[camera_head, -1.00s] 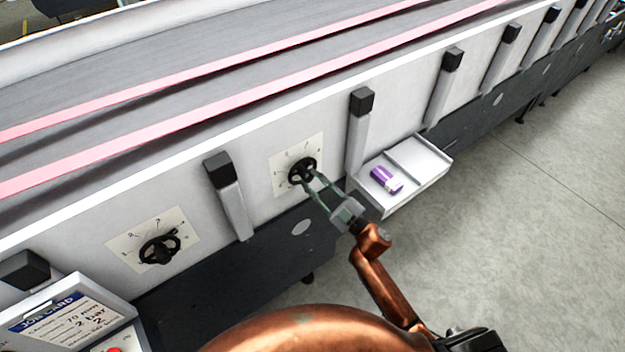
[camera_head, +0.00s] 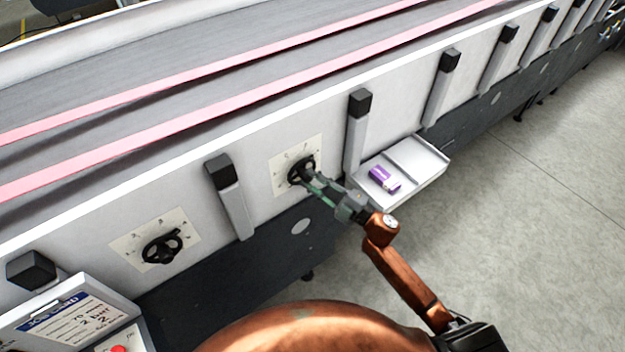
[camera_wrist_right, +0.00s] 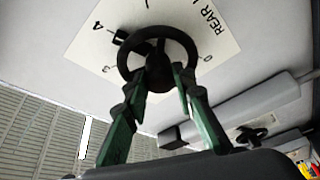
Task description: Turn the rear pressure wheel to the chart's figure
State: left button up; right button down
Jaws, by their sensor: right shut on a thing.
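The rear pressure wheel (camera_head: 301,170) is a small black handwheel on a white numbered dial plate (camera_head: 283,187) on the machine's side. In the right wrist view the wheel (camera_wrist_right: 158,40) stands before the plate (camera_wrist_right: 100,50), which reads "REAR" with figures such as 4 and 0. My left gripper is not in view.
A second black handwheel (camera_head: 162,248) on its own dial is to the left. Grey posts with black caps (camera_head: 229,195) line the machine side. A white tray (camera_head: 418,163) holds a purple object (camera_head: 384,180). A red button (camera_head: 118,349) is at lower left. Open floor lies right.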

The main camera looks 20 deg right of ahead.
jog(key=c, duration=1.6)
grip_release()
jog(key=v, duration=1.2)
